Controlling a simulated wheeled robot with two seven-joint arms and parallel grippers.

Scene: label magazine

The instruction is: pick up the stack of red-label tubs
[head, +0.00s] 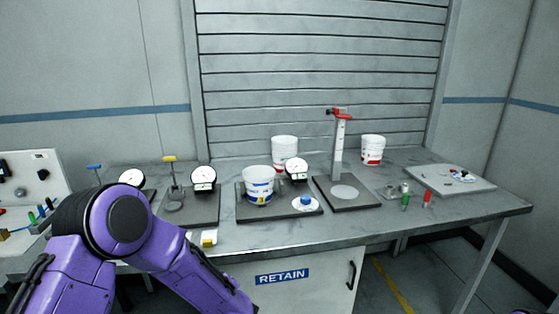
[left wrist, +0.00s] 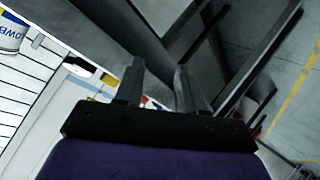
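A white tub with a red label (head: 372,150) stands at the back right of the bench. A taller white tub or stack (head: 285,150) stands at the back middle, with a bit of red low on its side; a gauge partly hides it, and I cannot tell how many tubs it holds. My left gripper (left wrist: 158,82) shows in the left wrist view with its fingers apart and nothing between them, away from these tubs. In the head view my left arm covers the lower left and its gripper is hidden. My right gripper is not in view.
A blue-label tub (head: 258,186) sits on a dark gauge base in front. A red-topped column stand (head: 339,150) rises between the back tubs. Gauges (head: 204,178), small vials (head: 405,203) and a grey board (head: 450,188) occupy the bench. The front right bench strip is clear.

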